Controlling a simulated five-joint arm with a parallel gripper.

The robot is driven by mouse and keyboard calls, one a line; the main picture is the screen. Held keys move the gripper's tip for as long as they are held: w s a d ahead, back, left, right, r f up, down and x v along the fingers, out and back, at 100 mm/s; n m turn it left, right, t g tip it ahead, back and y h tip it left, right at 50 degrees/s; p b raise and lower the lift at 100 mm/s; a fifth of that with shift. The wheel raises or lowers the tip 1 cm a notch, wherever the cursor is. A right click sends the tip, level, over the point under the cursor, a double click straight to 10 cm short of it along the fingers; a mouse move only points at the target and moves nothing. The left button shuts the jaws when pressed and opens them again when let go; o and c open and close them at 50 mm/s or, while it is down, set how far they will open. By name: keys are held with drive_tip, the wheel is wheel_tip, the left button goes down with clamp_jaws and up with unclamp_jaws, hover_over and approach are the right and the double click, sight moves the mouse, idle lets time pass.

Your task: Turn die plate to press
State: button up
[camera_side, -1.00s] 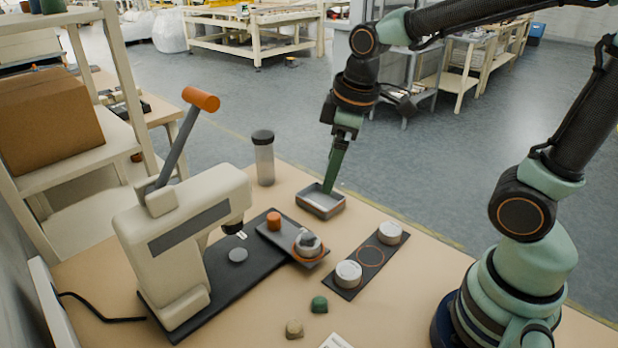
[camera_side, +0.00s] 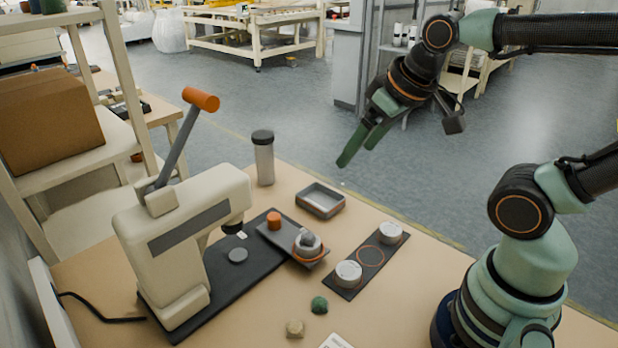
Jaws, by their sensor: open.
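The die plate (camera_side: 276,238) is a dark grey bar on the black base of the press. It carries an orange knob (camera_side: 273,220) at its far left end. At its near right end an orange-rimmed ring (camera_side: 307,244) holds a grey-white lump. This end lies away from the press head. The press (camera_side: 180,240) is cream, with a raised lever ending in an orange handle (camera_side: 201,99). A round grey disc (camera_side: 238,255) lies on the base near its head. My gripper (camera_side: 357,155) is open and empty, in the air beyond the table's far edge.
A small grey tray (camera_side: 320,201) stands empty behind the plate. A dark strip (camera_side: 353,281) with two white round tins lies to the right. A capped cylinder (camera_side: 264,160) stands at the back.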

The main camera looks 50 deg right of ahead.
drive_tip(key=shift+w+a+r, duration=0.1)
drive_tip(key=shift+w+r, duration=0.05)
drive_tip(key=shift+w, duration=0.3)
drive_tip(key=shift+c, duration=0.4)
drive_tip(key=n+g, duration=0.2)
drive_tip(key=g, duration=0.4)
hover_over(274, 215)
wheel_tip(274, 215, down, 10)
wheel_tip(274, 215, down, 11)
drive_tip(key=shift+a+f, duration=0.1)
clamp_jaws()
idle(0.4)
